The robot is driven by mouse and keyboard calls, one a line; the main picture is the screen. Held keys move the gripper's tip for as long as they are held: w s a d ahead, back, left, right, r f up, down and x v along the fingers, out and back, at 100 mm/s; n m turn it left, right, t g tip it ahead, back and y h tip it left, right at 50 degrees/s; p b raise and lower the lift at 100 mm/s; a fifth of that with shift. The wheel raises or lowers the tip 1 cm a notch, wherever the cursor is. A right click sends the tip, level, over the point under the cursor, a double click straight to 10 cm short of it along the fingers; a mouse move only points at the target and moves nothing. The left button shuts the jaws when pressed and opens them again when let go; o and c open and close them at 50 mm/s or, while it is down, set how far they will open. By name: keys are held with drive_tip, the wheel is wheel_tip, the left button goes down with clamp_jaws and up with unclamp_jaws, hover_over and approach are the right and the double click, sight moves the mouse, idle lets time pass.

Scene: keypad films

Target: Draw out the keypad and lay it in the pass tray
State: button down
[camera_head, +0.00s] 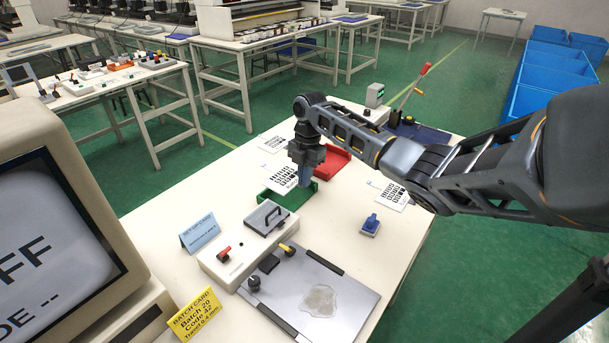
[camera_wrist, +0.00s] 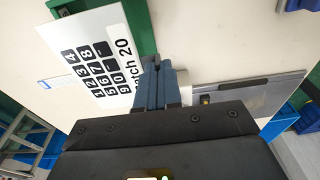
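The keypad (camera_head: 281,177) is a white film printed with black number keys and "Batch 20", clear in the wrist view (camera_wrist: 90,62). It is over the green tray (camera_head: 292,201), which I take as the pass tray; a strip of its green shows in the wrist view (camera_wrist: 137,18). My gripper (camera_head: 305,182) is at the film's right edge. In the wrist view its blue fingers (camera_wrist: 158,68) are close together, and they appear shut on that edge. The fingers hide the contact. I cannot tell whether the film touches the tray floor.
A red tray (camera_head: 333,161) is behind the green one. Other printed films lie at the back (camera_head: 271,144) and right (camera_head: 396,199). A white device with a black-handled lid (camera_head: 268,218), a grey plate (camera_head: 335,291) with a clear puddle-like patch, and a blue block (camera_head: 370,226) stand nearer.

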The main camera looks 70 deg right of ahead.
drive_tip(key=shift+f+b, duration=1.95)
drive_tip(key=shift+f, duration=1.4)
drive_tip(key=shift+f, duration=0.35)
drive_tip(key=c, duration=1.2)
unclamp_jaws()
drive_tip(key=shift+r, duration=0.1)
drive_tip(key=r, duration=0.5)
drive_tip(key=d+r, duration=0.1)
drive_tip(key=r, duration=0.1)
drive_tip(key=shift+s+r+b, duration=0.1)
drive_tip(key=shift+r+b, duration=0.2)
drive_tip(key=shift+s, duration=0.1)
